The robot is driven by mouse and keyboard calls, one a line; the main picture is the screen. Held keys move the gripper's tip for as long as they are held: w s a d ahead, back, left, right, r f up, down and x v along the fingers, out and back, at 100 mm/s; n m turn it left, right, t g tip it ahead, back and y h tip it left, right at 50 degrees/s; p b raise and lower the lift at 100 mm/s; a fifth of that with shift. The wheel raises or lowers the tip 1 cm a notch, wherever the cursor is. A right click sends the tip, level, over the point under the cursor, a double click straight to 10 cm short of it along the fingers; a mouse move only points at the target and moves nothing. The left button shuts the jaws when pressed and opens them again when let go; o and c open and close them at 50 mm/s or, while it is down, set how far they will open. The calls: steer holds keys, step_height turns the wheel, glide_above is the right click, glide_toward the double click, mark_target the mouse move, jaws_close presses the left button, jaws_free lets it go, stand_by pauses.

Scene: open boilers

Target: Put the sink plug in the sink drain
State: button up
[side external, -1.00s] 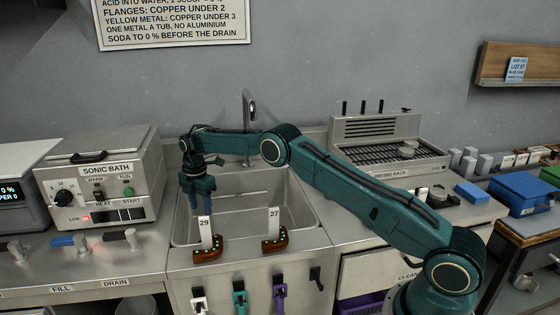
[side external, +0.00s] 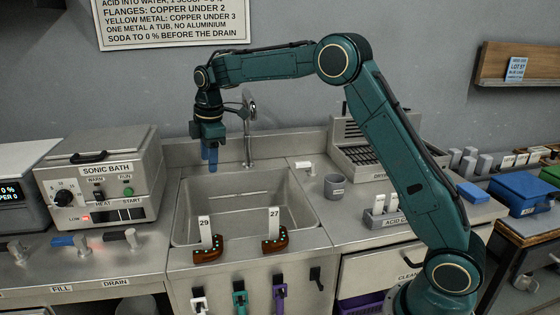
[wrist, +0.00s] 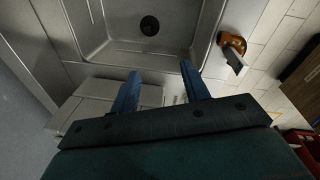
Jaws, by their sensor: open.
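The sink (side external: 250,195) is a steel basin in the middle of the counter. In the wrist view a dark round disc (wrist: 149,25) lies on the sink floor. I cannot tell whether it is the bare drain or the plug seated in it. No separate plug is clearly seen. My gripper (side external: 210,163) hangs fingers-down above the back left of the sink. In the wrist view my gripper (wrist: 160,71) has its two blue fingers apart with nothing between them. The disc is beyond the fingertips, not touched by them.
A tall tap (side external: 250,125) stands behind the sink, close to my gripper. Brown holders with tags 29 (side external: 207,248) and 27 (side external: 275,240) sit on the front rim. A grey cup (side external: 335,186) stands right of the sink. The sonic bath (side external: 105,180) is at the left.

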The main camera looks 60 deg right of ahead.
steer(key=s+a+r+m+t, duration=0.1)
steer(key=s+r+m, duration=0.3)
steer(key=s, duration=0.5)
steer(key=s+a+r+m+t, duration=0.1)
steer(key=s+r+m, duration=0.1)
steer(key=s+r, duration=0.6)
steer(key=s+f+m+t, duration=0.1)
steer(key=s+f+m, duration=0.2)
steer(key=s, duration=0.8)
steer(key=s+a+f+m, duration=0.1)
steer(key=s+f+m, duration=0.2)
steer(key=s, duration=0.8)
steer(key=shift+f+m+t, duration=0.3)
steer(key=shift+f+t, duration=0.1)
steer(key=shift+w+a, duration=0.1)
